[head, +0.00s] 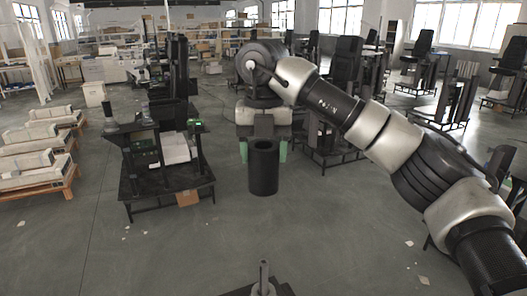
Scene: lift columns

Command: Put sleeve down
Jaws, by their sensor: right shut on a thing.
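The sleeve is held in the air, apart from the dark base with an upright grey rod (264,277) at the bottom edge. My left gripper is not in view.
A dark workstation (165,175) with a screen and white boxes stands to the left. Pallets with pale parts (35,165) lie farther left. Dark chair-like units (345,75) stand behind my arm. Grey floor around the rod is mostly clear, with small scraps.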

